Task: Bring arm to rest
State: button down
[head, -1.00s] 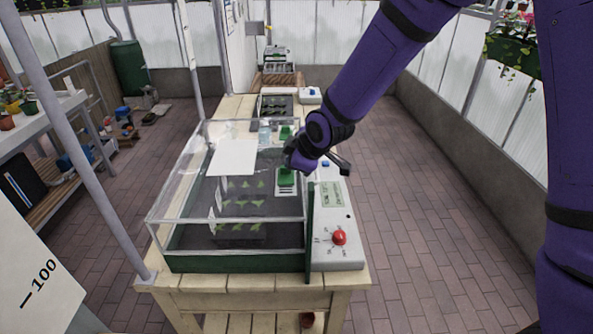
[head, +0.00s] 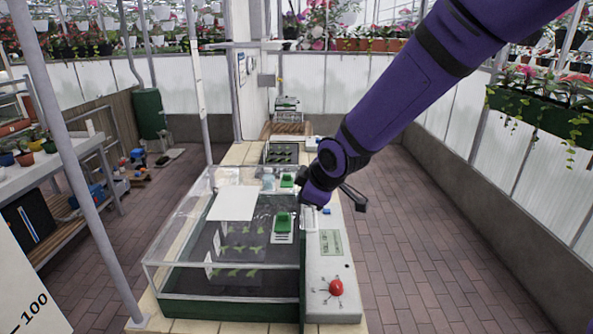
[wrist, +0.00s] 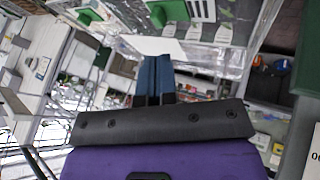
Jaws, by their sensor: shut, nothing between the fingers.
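My gripper shows in the wrist view (wrist: 156,75), its two blue fingers pressed together with nothing between them. In the head view my purple arm reaches down from the upper right, and its hand is above the right side of the clear-walled box (head: 225,283). The fingertips are hard to make out there. In the wrist view the fingers point towards a white sheet (wrist: 155,45). That sheet lies on top of the box in the head view (head: 232,204).
Inside the box are rows of seedlings (head: 238,250) and a green-handled piece (head: 283,222). A grey control panel (head: 333,265) with a red knob (head: 336,287) stands along the right side. A slanted metal pole (head: 75,165) is at left. The brick floor (head: 430,270) at right is clear.

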jog(key=s+d+r+m+h, duration=0.2)
jog(key=s+d+r+m, duration=0.4)
jog(key=s+d+r, duration=0.4)
jog(key=s+d+r+m+h, duration=0.2)
jog(key=s+d+r+m, duration=0.4)
jog(key=d, duration=0.6)
jog(key=s+d+m, duration=0.3)
jog(key=s+d, duration=0.2)
jog(key=s, duration=0.7)
jog(key=shift+s+r+m+g, duration=0.35)
jog(key=shift+s+m+g, duration=0.05)
